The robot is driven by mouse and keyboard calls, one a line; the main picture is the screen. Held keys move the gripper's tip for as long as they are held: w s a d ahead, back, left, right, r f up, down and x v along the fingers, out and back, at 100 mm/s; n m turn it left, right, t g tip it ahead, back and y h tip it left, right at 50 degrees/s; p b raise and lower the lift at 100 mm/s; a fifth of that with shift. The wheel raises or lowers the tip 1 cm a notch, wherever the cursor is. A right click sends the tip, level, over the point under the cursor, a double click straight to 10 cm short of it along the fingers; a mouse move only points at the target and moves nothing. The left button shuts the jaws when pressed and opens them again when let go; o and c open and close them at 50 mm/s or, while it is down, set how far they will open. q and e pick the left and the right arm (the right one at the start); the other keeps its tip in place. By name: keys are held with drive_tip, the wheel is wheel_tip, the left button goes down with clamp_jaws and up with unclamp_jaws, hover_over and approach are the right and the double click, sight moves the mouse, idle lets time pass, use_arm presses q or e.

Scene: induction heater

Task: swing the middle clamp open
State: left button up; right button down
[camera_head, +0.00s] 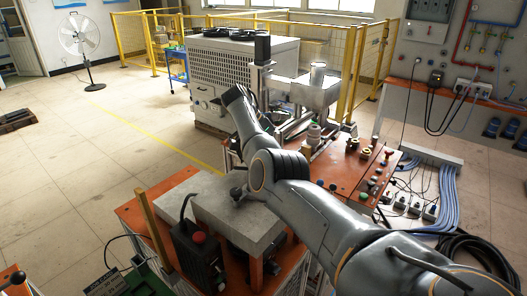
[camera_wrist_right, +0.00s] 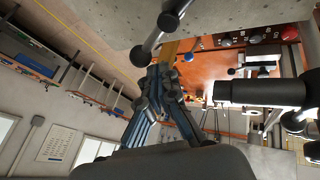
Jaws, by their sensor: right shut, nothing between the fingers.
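The right gripper (camera_wrist_right: 164,72) shows in the right wrist view. Its dark and blue fingers are closed together with nothing between them. A metal rod with black ball ends (camera_wrist_right: 152,43) lies right by the fingertips; I cannot tell whether they touch. A black cylindrical handle (camera_wrist_right: 262,93) is to the right of the fingers, apart from them. I cannot tell which of these parts belongs to the middle clamp. In the head view, my right arm crosses the orange bench, and I cannot make out its fingers or the clamps behind it. My left gripper is not in view.
A control panel (camera_head: 365,172) is to the right. A white heater cabinet (camera_head: 250,65) stands behind. Open floor lies left.

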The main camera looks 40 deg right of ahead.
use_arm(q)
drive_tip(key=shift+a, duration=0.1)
use_arm(e)
drive_tip(key=shift+s, duration=0.1)
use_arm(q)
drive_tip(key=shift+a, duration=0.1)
use_arm(e)
drive_tip(key=shift+r, duration=0.1)
wheel_tip(320, 180, up, 10)
idle(0.6)
drive_tip(key=shift+f, duration=0.2)
idle(1.0)
